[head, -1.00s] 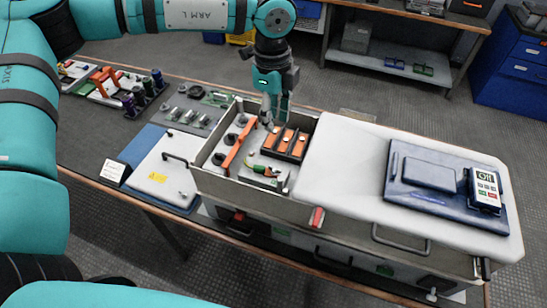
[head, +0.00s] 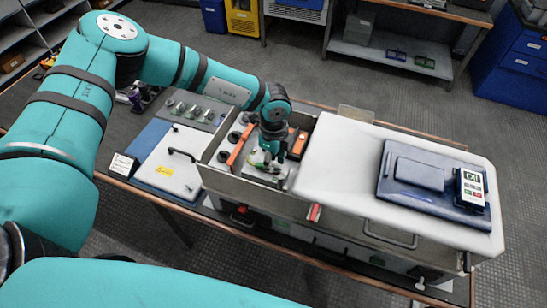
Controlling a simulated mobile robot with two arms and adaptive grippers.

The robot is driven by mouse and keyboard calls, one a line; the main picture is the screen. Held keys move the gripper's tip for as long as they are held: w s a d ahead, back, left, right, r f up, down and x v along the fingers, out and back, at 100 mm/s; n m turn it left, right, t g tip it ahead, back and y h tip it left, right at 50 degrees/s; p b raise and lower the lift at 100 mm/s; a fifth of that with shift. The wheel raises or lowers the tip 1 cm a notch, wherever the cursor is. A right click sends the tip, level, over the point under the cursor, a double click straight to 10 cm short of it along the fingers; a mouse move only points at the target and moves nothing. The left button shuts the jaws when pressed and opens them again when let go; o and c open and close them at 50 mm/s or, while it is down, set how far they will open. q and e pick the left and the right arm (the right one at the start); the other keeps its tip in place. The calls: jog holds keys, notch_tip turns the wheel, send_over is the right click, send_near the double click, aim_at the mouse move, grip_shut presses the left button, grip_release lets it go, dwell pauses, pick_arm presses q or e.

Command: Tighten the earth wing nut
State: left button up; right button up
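The open grey cabinet (head: 240,177) stands on the bench, its open bay at the left end. Inside the bay, a green-and-yellow earth lead (head: 262,167) runs to a small block near the front wall. The wing nut itself is too small to make out. My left gripper (head: 272,158) points down into the bay, right over or beside the earth lead. Its fingertips are small and partly hidden by the wrist, so its opening and any contact are unclear. My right gripper is out of view.
An orange bar (head: 241,145) and dark round terminals lie left of the gripper; orange-topped parts (head: 300,143) lie to its right. Cabinet walls surround the bay. A white cover (head: 335,165) with a blue case (head: 430,180) and meter (head: 471,188) fills the right.

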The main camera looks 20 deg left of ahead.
pick_arm(q)
jog(key=shift+f, duration=0.45)
jog(key=shift+c, duration=0.3)
grip_shut()
